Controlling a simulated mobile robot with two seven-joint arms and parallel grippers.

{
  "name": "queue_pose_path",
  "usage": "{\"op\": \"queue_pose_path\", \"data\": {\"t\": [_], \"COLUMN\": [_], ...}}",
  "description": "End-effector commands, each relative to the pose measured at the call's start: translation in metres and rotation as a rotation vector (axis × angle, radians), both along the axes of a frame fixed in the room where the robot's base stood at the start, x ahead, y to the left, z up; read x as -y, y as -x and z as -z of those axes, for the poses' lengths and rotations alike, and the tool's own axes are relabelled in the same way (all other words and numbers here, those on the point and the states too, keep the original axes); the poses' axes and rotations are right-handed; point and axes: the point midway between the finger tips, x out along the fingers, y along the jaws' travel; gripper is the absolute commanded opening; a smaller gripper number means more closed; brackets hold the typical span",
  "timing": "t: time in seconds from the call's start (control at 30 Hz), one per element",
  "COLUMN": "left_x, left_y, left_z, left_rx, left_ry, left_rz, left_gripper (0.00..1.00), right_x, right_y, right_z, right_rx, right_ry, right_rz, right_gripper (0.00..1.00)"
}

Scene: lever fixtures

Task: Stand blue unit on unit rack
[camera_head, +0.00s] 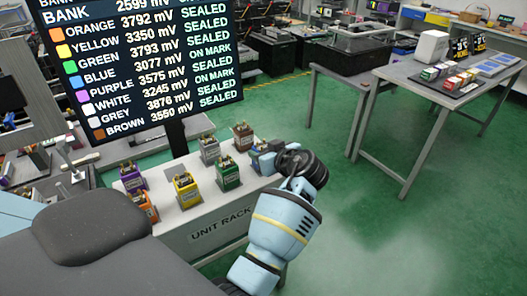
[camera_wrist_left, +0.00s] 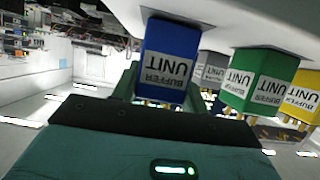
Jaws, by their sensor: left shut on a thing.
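The blue unit (camera_wrist_left: 165,58) fills the top middle of the left wrist view, between the fingers of my left gripper (camera_wrist_left: 163,95). The gripper is shut on it. Its label reads upside down there, and its base is at the pale rack surface; I cannot tell if it bears fully on it. In the head view the blue unit (camera_head: 258,156) shows only in part beside my dark left gripper (camera_head: 272,160), at the right end of the unit rack (camera_head: 205,222). My right gripper is not in view.
On the rack stand purple (camera_head: 132,180), orange (camera_head: 142,208), yellow (camera_head: 186,190), green (camera_head: 228,174), grey (camera_head: 209,150) and brown (camera_head: 243,137) units. A screen (camera_head: 140,60) rises behind the rack and lists blue as on mark. A side table (camera_head: 420,100) stands right, beyond open green floor.

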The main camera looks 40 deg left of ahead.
Motion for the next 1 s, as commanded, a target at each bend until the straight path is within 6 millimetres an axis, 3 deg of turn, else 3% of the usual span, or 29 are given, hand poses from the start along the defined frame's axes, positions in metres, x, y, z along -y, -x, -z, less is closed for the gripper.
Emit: {"op": "queue_pose_path", "data": {"t": [0.37, 0.4, 0.57, 1.0], "left_x": [0.0001, 0.0002, 0.0001, -0.0009], "left_y": [-0.0002, 0.0000, -0.0002, -0.0003], "left_z": [0.0037, 0.0040, 0.0028, -0.0022], "left_rx": [0.001, 0.000, 0.001, 0.002], "left_ry": [0.000, 0.001, 0.000, 0.001], "left_rz": [0.000, 0.000, 0.000, 0.000], "left_gripper": [0.17, 0.46, 0.65, 0.65], "right_x": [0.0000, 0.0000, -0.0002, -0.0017], "right_y": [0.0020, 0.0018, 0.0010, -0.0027], "right_z": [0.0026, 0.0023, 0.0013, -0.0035], "right_rx": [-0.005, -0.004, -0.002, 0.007], "right_ry": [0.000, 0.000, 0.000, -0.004], "right_rz": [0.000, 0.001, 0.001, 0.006], "right_gripper": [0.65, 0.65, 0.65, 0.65]}}
